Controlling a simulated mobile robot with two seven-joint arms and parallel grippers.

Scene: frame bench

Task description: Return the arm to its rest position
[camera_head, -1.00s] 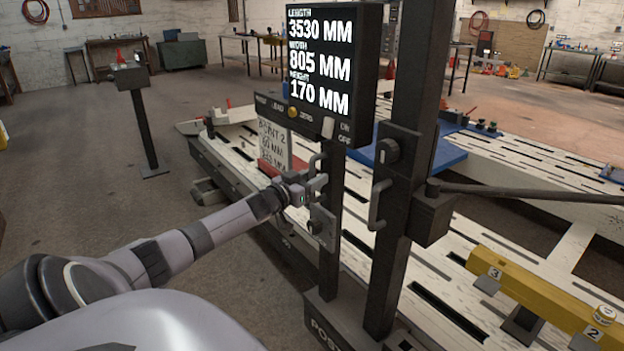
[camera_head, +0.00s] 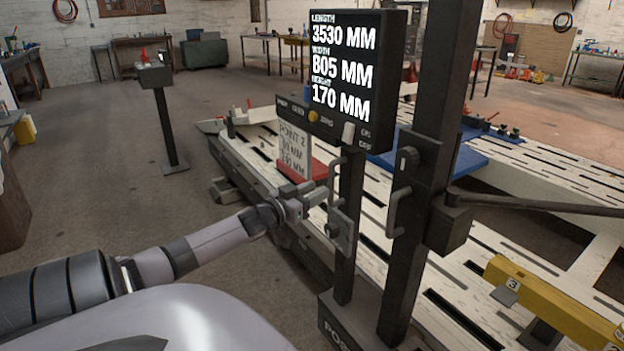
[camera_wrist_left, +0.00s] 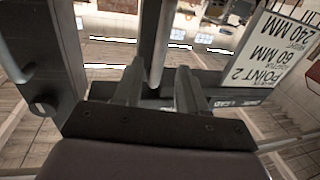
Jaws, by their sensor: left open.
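My left arm comes in from the left in the head view. Its gripper (camera_head: 308,198) is open, just left of a grey handle (camera_head: 336,180) on a dark post (camera_head: 349,225). In the left wrist view the two fingers (camera_wrist_left: 158,88) stand apart, with a dark upright bar (camera_wrist_left: 158,40) showing beyond the gap. I see nothing held; whether a finger touches the handle I cannot tell. The post carries a display (camera_head: 357,70) reading 3530, 805 and 170 mm. My right gripper is not in view.
A thicker dark column (camera_head: 425,150) with another handle stands right of the post. Behind lies a long slotted white bench (camera_head: 480,240) with a yellow bar (camera_head: 550,300). A placard (camera_head: 294,150) stands behind the gripper. Open floor (camera_head: 110,215) lies left.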

